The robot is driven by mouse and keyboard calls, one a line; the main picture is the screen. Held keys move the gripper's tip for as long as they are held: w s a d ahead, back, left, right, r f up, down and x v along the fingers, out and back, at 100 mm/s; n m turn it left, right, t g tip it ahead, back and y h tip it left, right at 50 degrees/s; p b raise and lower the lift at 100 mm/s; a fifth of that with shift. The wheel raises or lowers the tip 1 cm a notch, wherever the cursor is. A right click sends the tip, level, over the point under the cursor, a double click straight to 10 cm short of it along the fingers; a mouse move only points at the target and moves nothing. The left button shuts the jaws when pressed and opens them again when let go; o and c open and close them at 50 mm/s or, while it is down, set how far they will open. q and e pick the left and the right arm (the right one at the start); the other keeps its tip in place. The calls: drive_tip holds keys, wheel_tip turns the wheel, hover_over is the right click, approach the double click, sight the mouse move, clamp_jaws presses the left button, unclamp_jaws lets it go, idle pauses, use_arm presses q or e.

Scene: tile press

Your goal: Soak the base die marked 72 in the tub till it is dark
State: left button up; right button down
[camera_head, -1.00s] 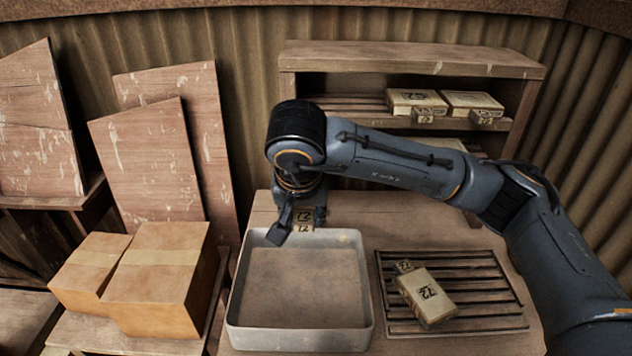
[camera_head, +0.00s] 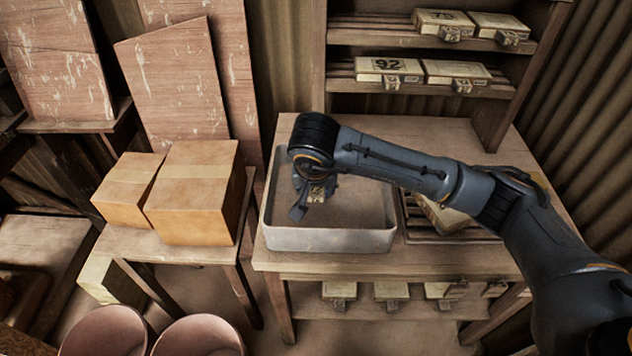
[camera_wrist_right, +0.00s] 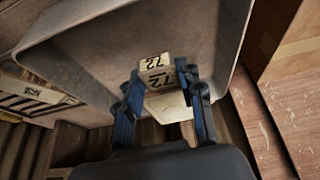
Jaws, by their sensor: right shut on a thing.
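My right gripper (camera_head: 312,197) is shut on a pale block marked 72 (camera_head: 317,190). In the head view, it holds the block within the outline of the metal tub (camera_head: 330,240). The block's exact height over the tub floor is hard to tell. In the right wrist view, the two fingers (camera_wrist_right: 160,92) pinch the block (camera_wrist_right: 156,68), with 72 showing on two faces and a wider pale part (camera_wrist_right: 170,107) below. The block looks light, not dark. The tub (camera_wrist_right: 90,50) spreads behind it. My left gripper is not in view.
A slatted rack (camera_head: 465,236) right of the tub bears another pale block (camera_head: 440,214), partly hidden by my arm. Shelves (camera_head: 420,43) behind hold several marked blocks. Cardboard boxes (camera_head: 195,195) stand left on a small table. Two buckets (camera_head: 198,338) are on the floor.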

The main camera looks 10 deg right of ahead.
sight(316, 200)
drive_tip(key=shift+f, duration=0.6)
wheel_tip(316, 200, down, 3)
drive_tip(key=b, duration=0.3)
drive_tip(key=shift+w+d+r, duration=0.1)
drive_tip(key=shift+r, duration=0.05)
wheel_tip(316, 200, down, 7)
drive_tip(key=b, duration=0.6)
drive_tip(key=shift+r+b, duration=0.15)
drive_tip(key=shift+b, duration=0.25)
idle(5.4)
